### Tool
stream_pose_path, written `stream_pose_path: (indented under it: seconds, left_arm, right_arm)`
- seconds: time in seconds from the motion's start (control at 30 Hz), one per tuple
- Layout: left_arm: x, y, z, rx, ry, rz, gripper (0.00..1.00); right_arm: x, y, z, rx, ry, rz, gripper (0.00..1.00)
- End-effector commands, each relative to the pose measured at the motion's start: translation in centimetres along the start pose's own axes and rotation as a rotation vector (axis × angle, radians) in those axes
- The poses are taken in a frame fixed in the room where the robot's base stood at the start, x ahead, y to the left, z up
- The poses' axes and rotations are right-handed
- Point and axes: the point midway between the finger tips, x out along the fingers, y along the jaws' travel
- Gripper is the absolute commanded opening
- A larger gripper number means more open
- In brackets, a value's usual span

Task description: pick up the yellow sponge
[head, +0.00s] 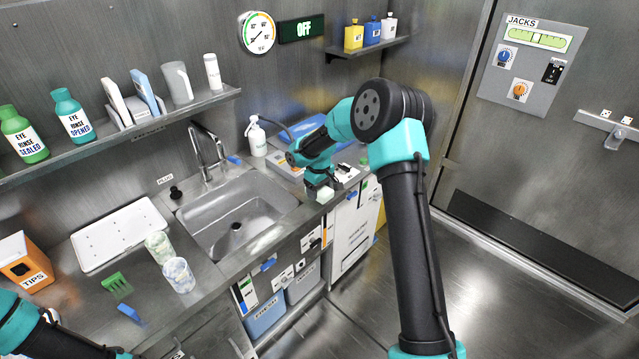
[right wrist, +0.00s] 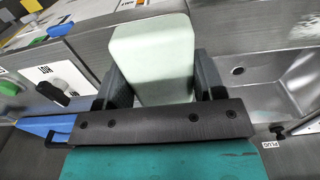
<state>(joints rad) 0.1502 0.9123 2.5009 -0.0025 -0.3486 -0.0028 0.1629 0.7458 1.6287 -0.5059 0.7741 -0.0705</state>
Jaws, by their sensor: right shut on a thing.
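My right gripper (head: 322,186) is at the front edge of the counter, right of the sink. In the right wrist view its two dark fingers (right wrist: 158,92) are shut on a pale greenish-white block (right wrist: 153,55) with rounded edges. The block (head: 324,195) also shows small and whitish under the gripper in the head view. It looks pale, not clearly yellow, and I cannot tell whether it is the sponge. No other block that is plainly a yellow sponge shows.
The steel sink (head: 238,215) and its tap (head: 205,150) lie left of the right gripper. A white spray bottle (head: 257,138) stands behind it. Two cups (head: 178,275), a white tray (head: 118,234) and an orange tips box (head: 26,262) are on the left counter. Open floor lies right.

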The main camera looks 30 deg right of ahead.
Motion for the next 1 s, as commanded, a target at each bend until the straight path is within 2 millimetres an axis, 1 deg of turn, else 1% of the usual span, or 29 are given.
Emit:
stream_pose_path:
  seconds: [0.03, 0.2, 0.4, 0.5, 0.67, 1.0]
  left_arm:
    - [0.0, 0.0, 0.0, 0.000, 0.000, 0.000, 0.43]
    - [0.0, 0.0, 0.0, 0.000, 0.000, 0.000, 0.43]
    - [0.0, 0.0, 0.0, 0.000, 0.000, 0.000, 0.43]
    - [0.0, 0.0, 0.0, 0.000, 0.000, 0.000, 0.43]
    - [0.0, 0.0, 0.0, 0.000, 0.000, 0.000, 0.43]
    - [0.0, 0.0, 0.0, 0.000, 0.000, 0.000, 0.43]
  right_arm:
    - [-0.2, -0.8, 0.8, -0.002, -0.002, -0.001, 0.41]
    - [-0.5, -3.4, 3.2, -0.003, -0.002, -0.002, 0.41]
    - [-0.8, -5.8, 5.4, -0.002, -0.001, -0.001, 0.41]
    - [-0.9, -6.6, 6.1, -0.001, -0.001, -0.001, 0.41]
    - [-0.9, -7.1, 6.5, -0.001, 0.000, 0.000, 0.41]
    - [-0.9, -7.1, 6.6, 0.000, 0.000, 0.000, 0.41]
